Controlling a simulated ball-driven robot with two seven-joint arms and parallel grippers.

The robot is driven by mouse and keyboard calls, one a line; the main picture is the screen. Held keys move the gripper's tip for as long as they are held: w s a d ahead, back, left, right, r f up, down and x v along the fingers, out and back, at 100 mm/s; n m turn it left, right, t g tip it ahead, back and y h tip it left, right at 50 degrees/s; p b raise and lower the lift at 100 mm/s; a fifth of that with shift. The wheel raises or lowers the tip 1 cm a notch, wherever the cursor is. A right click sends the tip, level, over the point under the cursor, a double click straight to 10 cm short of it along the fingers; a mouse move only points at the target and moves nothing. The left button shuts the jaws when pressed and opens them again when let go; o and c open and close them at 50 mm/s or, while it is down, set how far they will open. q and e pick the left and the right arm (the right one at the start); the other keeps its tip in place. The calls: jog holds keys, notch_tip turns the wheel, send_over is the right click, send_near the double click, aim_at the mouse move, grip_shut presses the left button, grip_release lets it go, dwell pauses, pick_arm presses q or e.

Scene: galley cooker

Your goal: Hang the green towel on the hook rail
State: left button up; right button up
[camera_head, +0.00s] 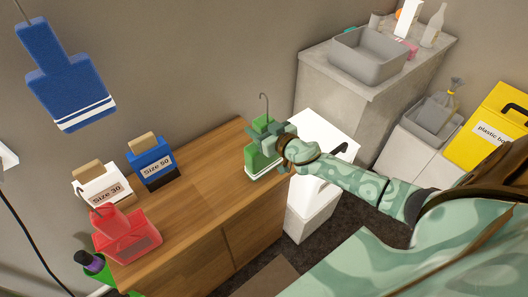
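The green towel (260,165) is upright at the right end of the wooden counter, with a white stripe near its bottom and a thin metal hook rising from its top. I cannot tell whether its bottom touches the counter. My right gripper (266,137) is at the towel's narrow upper part and covers some of it. The view does not show clearly whether the fingers are closed on it. A blue towel (65,80) hangs by a metal hook at the upper left. The hook rail is out of view. My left gripper is not in view.
On the wooden counter (205,180) stand a white "Size 30" box (100,185), a blue "Size 50" box (152,162) and a red hooked item (125,235). A white container (322,135) is right of the towel. The counter's middle is clear.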

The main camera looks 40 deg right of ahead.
aim_at(259, 118)
jog(key=c, duration=0.4)
jog(key=shift+r, duration=0.1)
jog(key=shift+r+p, duration=0.25)
jog(key=shift+p, duration=0.05)
notch_tip(259, 118, up, 3)
jog(key=shift+f+p, duration=0.1)
jog(key=shift+p, duration=0.9)
jog(key=s+a+r+p, duration=0.1)
jog(key=s+r+p, duration=0.1)
jog(key=s+r, duration=0.1)
jog(key=s+a+r+p, duration=0.2)
jog(key=s+r, duration=0.1)
jog(key=s, duration=0.3)
jog(key=s+a+r+p, duration=0.1)
jog(key=s+r+p, duration=0.1)
jog(key=s+r, duration=0.1)
jog(key=shift+s+a+r, duration=0.15)
jog(key=shift+s, duration=0.2)
jog(key=shift+s+a+r, duration=0.1)
jog(key=shift+s, duration=0.25)
